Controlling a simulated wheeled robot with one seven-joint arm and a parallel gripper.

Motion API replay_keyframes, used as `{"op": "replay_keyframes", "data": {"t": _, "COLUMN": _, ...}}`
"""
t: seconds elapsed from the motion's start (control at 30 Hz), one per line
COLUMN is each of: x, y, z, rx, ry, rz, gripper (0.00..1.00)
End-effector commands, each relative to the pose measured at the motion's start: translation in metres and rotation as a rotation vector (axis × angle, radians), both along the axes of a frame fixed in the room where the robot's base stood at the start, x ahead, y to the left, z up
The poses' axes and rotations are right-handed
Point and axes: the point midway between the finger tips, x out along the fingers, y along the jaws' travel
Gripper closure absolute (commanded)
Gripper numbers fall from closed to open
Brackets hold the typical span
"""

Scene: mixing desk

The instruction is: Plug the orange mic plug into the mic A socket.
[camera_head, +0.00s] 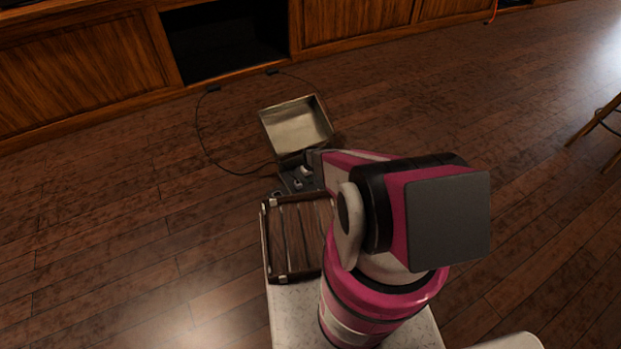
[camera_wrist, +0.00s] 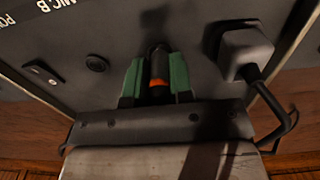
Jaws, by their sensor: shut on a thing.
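My gripper (camera_wrist: 157,75) has green finger pads, shut on the dark mic plug with an orange band (camera_wrist: 158,84) in the wrist view. The plug's dark front end points at the grey panel (camera_wrist: 115,25) of the mixing desk. I cannot tell whether its tip is in a socket or only in front of one. An open round socket (camera_wrist: 97,63) shows to the left of the plug. A "MIC B" label (camera_wrist: 50,5) is at the top left; no mic A label is readable. In the head view my arm largely hides the gripper and desk (camera_head: 296,180).
A grey power plug (camera_wrist: 245,50) with a black cable sits in the panel right of my gripper. A small switch (camera_wrist: 42,73) is at left. A cable (camera_head: 203,140) lies on the floor.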

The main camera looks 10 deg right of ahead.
Motion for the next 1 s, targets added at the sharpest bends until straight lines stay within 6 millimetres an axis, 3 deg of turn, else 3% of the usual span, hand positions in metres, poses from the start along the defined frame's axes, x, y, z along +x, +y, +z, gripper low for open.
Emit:
{"op": "replay_keyframes", "data": {"t": 0.23, "x": 0.000, "y": 0.000, "z": -0.005, "rx": 0.000, "ry": 0.000, "rz": 0.000, "gripper": 1.00}}
{"op": "replay_keyframes", "data": {"t": 0.27, "x": 0.000, "y": 0.000, "z": -0.004, "rx": 0.000, "ry": 0.000, "rz": 0.000, "gripper": 0.73}}
{"op": "replay_keyframes", "data": {"t": 0.33, "x": 0.000, "y": 0.000, "z": -0.004, "rx": 0.000, "ry": 0.000, "rz": 0.000, "gripper": 0.50}}
{"op": "replay_keyframes", "data": {"t": 0.73, "x": 0.000, "y": 0.000, "z": 0.000, "rx": 0.000, "ry": 0.000, "rz": 0.000, "gripper": 0.49}}
{"op": "replay_keyframes", "data": {"t": 1.0, "x": -0.002, "y": 0.000, "z": 0.032, "rx": 0.000, "ry": -0.001, "rz": 0.000, "gripper": 0.49}}
